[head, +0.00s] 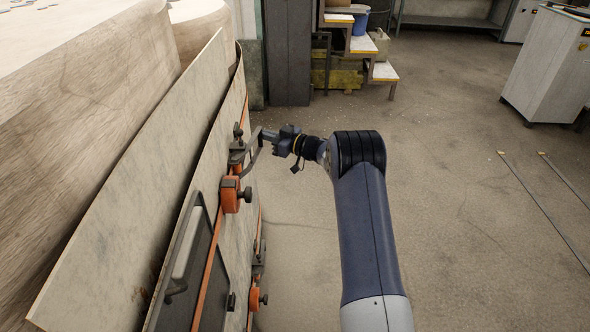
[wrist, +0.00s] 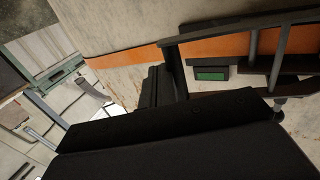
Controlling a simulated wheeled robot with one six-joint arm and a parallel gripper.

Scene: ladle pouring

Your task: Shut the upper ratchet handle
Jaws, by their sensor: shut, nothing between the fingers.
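The upper ratchet (head: 238,152) is a dark metal buckle on an orange strap, on the outer face of the curved wooden panel. Its handle (head: 254,158) appears to stand out from the panel at an angle. In the wrist view, a dark handle frame (wrist: 240,30) crosses the upper right, over the orange strap (wrist: 215,48). My gripper (head: 266,135) is shut and empty, close beside the handle's outer end. I cannot tell whether they touch. In the wrist view the dark gripper body fills the bottom and hides part of the ratchet.
A lower ratchet (head: 258,262) sits further down the panel's side. An orange spool with a black knob (head: 231,194) is just below the upper ratchet. The curved wooden panel (head: 135,180) fills the left. The floor (head: 460,210) to the right is open. Steps (head: 372,70) stand at the back.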

